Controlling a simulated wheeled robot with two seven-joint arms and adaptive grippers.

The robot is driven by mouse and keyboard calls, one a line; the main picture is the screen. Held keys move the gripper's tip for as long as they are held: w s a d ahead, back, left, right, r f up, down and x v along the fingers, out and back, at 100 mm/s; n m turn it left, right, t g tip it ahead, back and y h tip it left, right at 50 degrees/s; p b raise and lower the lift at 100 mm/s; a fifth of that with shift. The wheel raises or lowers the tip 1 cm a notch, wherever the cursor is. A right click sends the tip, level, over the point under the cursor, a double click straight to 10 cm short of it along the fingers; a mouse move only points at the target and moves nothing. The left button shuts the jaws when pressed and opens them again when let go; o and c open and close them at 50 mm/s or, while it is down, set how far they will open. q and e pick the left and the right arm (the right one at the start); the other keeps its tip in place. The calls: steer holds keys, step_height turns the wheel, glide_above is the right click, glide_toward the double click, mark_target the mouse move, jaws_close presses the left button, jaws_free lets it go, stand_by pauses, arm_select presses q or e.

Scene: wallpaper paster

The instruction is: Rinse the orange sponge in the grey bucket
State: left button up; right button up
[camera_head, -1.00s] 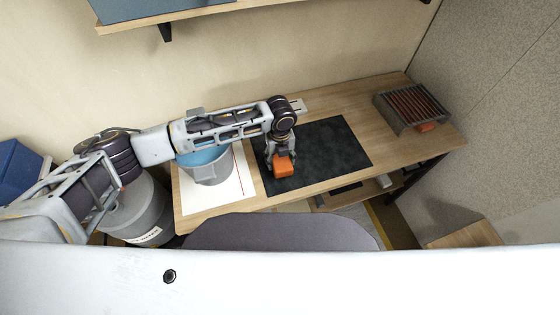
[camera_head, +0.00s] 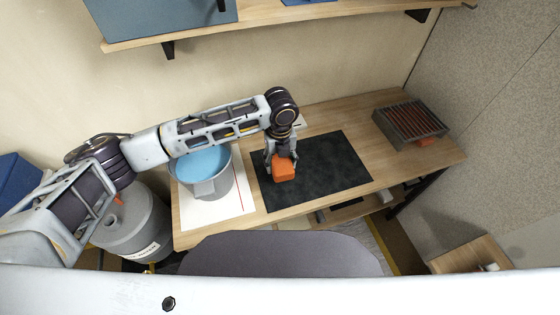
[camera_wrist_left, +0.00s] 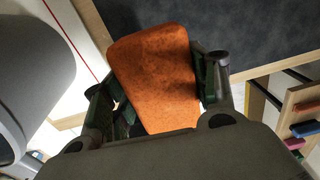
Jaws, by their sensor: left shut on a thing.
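The orange sponge (camera_head: 284,170) is held in my left gripper (camera_head: 281,160) over the left part of the black mat. In the left wrist view the sponge (camera_wrist_left: 158,80) sits between both fingers of the left gripper (camera_wrist_left: 155,88), which is shut on it. The grey bucket (camera_head: 214,187) stands on a white sheet to the left of the gripper, with blue water (camera_head: 203,162) inside. Part of the bucket's side (camera_wrist_left: 30,60) shows at the left edge of the wrist view. My right gripper is not in view.
The black mat (camera_head: 330,175) and white sheet (camera_head: 205,212) lie on the wooden table (camera_head: 370,113). A rack of reddish-brown bars (camera_head: 411,122) stands at the right end. A shelf (camera_head: 270,22) hangs above. A large grey container (camera_head: 133,230) stands left of the table.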

arm_select(q)
steer(key=o, duration=0.3)
steer(key=c, duration=0.4)
steer(key=shift+r, duration=0.1)
